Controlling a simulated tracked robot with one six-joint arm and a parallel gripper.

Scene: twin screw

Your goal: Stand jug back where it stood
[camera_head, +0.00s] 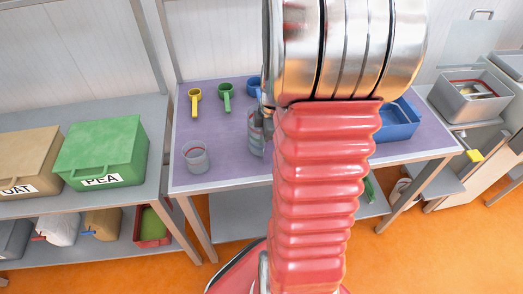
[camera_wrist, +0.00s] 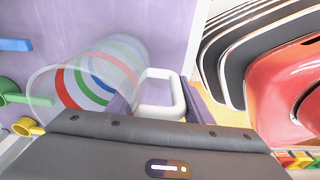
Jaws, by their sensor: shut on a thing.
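The clear jug (camera_wrist: 90,82) with red, green and blue bands fills the left of the wrist view. Its pale handle (camera_wrist: 180,97) points toward my gripper (camera_wrist: 157,110), which is shut on it. In the head view the jug (camera_head: 256,132) looks about upright over the purple table top (camera_head: 222,165), partly hidden behind my red arm. I cannot tell whether its base touches the table. A clear beaker (camera_head: 196,158) with a red ring stands apart, to its left and nearer the front edge.
Yellow (camera_head: 195,97), green (camera_head: 226,91) and blue (camera_head: 254,83) scoops lie behind the jug. A blue tray (camera_head: 398,122) stands at the table's right. Green PEA (camera_head: 105,150) and tan OAT (camera_head: 28,160) boxes stand on the left bench. Purple surface is bare around the beaker.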

